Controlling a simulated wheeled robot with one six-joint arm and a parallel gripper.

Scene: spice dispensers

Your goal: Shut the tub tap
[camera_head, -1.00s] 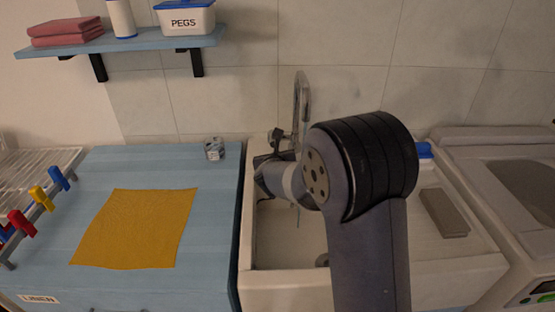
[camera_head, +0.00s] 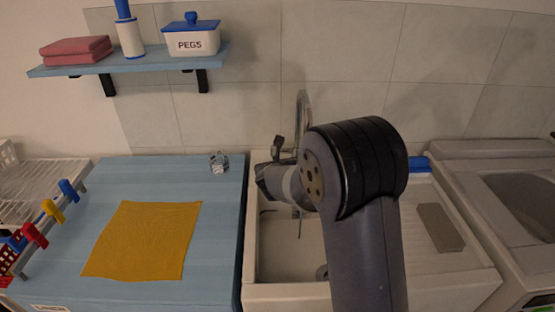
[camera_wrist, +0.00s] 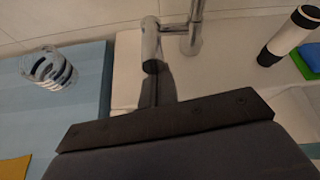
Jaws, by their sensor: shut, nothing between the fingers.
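The chrome tub tap (camera_head: 303,112) stands at the back of the white tub (camera_head: 285,262), its tall curved spout partly hidden by my arm. Its side handle (camera_head: 277,147) shows dark and upright just left of the spout. In the wrist view the tap's chrome body (camera_wrist: 152,45) has a thin dark lever pointing towards me, beside the upright pipe (camera_wrist: 194,28). My gripper (camera_head: 262,183) is shut and empty, just below and in front of the handle; I cannot tell whether they touch. A thin pale line below my gripper may be running water.
A grey slab (camera_head: 440,227) lies on the tub's right side. A shelf (camera_head: 130,62) hangs upper left. A dark-and-white cylinder (camera_wrist: 290,36) shows right.

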